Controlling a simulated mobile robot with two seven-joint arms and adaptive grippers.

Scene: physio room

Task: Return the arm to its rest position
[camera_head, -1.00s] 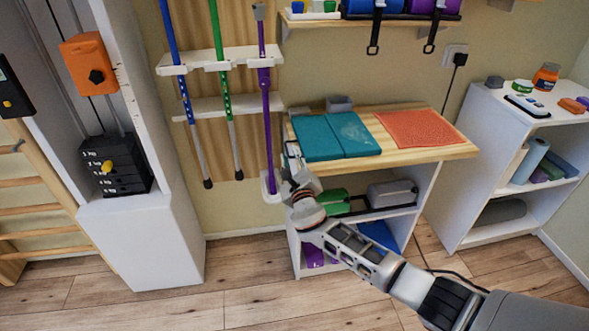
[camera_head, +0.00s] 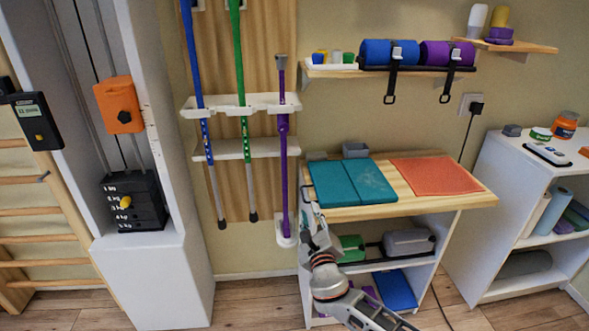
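My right arm comes up from the bottom of the head view. Its gripper (camera_head: 313,217) is at the front left corner of the wooden-topped shelf unit (camera_head: 440,200), close to the purple pole. It is seen small and from behind, so I cannot tell whether its fingers are open or shut. I see nothing clearly held in it. My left gripper is not in view.
A purple pole (camera_head: 284,165), a green pole (camera_head: 240,80) and a blue pole (camera_head: 194,70) stand in a wall rack. Teal mats (camera_head: 350,183) and an orange mat (camera_head: 435,176) lie on the unit. A white shelf (camera_head: 515,160) stands right. Floor shows at the bottom.

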